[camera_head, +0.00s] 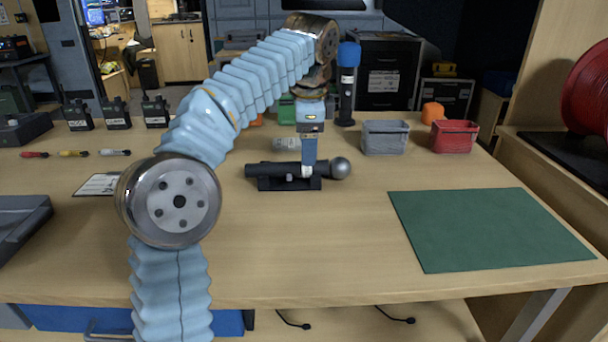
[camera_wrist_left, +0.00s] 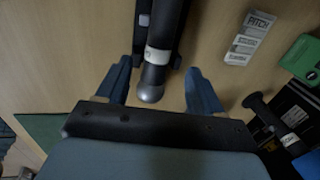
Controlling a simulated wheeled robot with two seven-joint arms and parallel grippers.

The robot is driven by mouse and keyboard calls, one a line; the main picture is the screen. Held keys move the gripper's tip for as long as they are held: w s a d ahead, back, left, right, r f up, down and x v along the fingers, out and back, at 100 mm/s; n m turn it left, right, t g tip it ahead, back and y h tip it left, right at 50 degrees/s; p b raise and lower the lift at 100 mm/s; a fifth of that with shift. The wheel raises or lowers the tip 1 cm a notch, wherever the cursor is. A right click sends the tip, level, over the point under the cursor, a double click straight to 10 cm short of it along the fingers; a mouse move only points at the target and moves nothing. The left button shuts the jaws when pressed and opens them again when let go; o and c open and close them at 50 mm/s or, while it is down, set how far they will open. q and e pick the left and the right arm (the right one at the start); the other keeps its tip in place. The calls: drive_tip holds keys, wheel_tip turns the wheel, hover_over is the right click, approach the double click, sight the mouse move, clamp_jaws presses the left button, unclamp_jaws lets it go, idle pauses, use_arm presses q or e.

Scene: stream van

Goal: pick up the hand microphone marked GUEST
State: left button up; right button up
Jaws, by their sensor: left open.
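A black hand microphone with a grey ball head (camera_head: 341,168) lies level on a low black cradle (camera_head: 289,184) in mid-table. A pale band (camera_wrist_left: 158,56) shows on it in the left wrist view; I cannot read a GUEST mark. My left gripper (camera_head: 309,168) reaches down over it, fingers open. In the left wrist view the microphone's head end (camera_wrist_left: 150,91) sits between the two spread fingers (camera_wrist_left: 157,68), with gaps on both sides. A second microphone with a blue top (camera_head: 348,55) stands upright at the back, with a white label too small to read. My right gripper is not in view.
A grey bin (camera_head: 385,138) and a red bin (camera_head: 455,136) stand at the back right. A green mat (camera_head: 490,228) lies at the front right. Several black radios (camera_head: 117,113) stand at the back left. A PITCH card (camera_wrist_left: 249,38) lies near the gripper. The front middle is clear.

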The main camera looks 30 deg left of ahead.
sight(298, 169)
use_arm(q)
drive_tip(key=f, duration=0.1)
drive_tip(key=a+f+b, duration=0.1)
drive_tip(key=f, duration=0.3)
drive_tip(key=shift+a+f+b, duration=0.1)
drive_tip(key=shift+a+b, duration=0.2)
drive_tip(key=shift+b, duration=0.1)
drive_tip(key=shift+w+f, duration=0.15)
drive_tip(key=shift+f, duration=0.3)
clamp_jaws()
drive_tip(key=shift+r, duration=0.15)
